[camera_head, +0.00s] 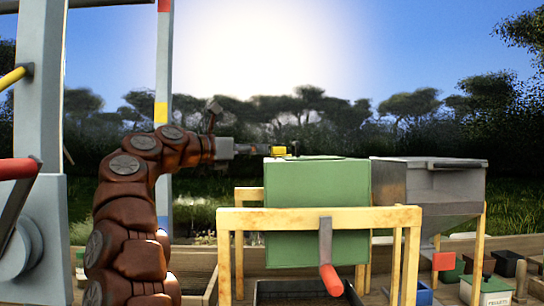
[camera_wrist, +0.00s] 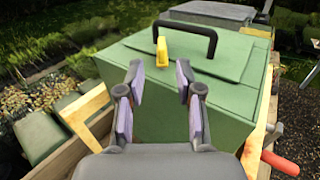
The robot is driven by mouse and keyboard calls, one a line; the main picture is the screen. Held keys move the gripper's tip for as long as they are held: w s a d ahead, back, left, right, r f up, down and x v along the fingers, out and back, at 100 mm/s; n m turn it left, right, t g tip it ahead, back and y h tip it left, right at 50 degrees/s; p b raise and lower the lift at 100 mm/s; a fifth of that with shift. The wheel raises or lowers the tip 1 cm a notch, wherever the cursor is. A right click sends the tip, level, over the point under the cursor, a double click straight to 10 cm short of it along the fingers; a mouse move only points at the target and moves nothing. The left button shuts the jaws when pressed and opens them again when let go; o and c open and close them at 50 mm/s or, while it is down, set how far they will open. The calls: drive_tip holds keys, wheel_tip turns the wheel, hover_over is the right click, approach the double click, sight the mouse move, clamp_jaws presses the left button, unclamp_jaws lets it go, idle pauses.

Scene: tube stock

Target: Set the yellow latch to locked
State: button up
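The yellow latch (camera_wrist: 162,52) stands upright on top of the green box (camera_wrist: 215,100) in the wrist view, beside the left leg of a black handle (camera_wrist: 212,40). In the head view the latch (camera_head: 279,151) shows small at the top left edge of the green box (camera_head: 318,215). My gripper (camera_wrist: 158,76) is open and empty. Its two fingers point toward the latch, which appears just beyond and between the tips. In the head view my gripper (camera_head: 258,149) is level with the box top, just left of the latch. I cannot tell whether anything touches.
A wooden frame (camera_head: 320,219) surrounds the green box, with a red-handled lever (camera_head: 331,280) on its front. A grey hopper (camera_head: 430,185) stands to the right. A pellets bin (camera_head: 487,290) sits lower right. A grey post (camera_head: 40,100) rises at the left.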

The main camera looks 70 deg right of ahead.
sight(272, 148)
drive_tip(key=p+x, duration=0.1)
drive_tip(key=x, duration=0.5)
drive_tip(key=shift+s+r, duration=0.1)
drive_tip(key=shift+s+d+p, duration=0.3)
drive_tip(key=shift+s+d, duration=0.05)
drive_tip(key=shift+d, duration=0.25)
clamp_jaws()
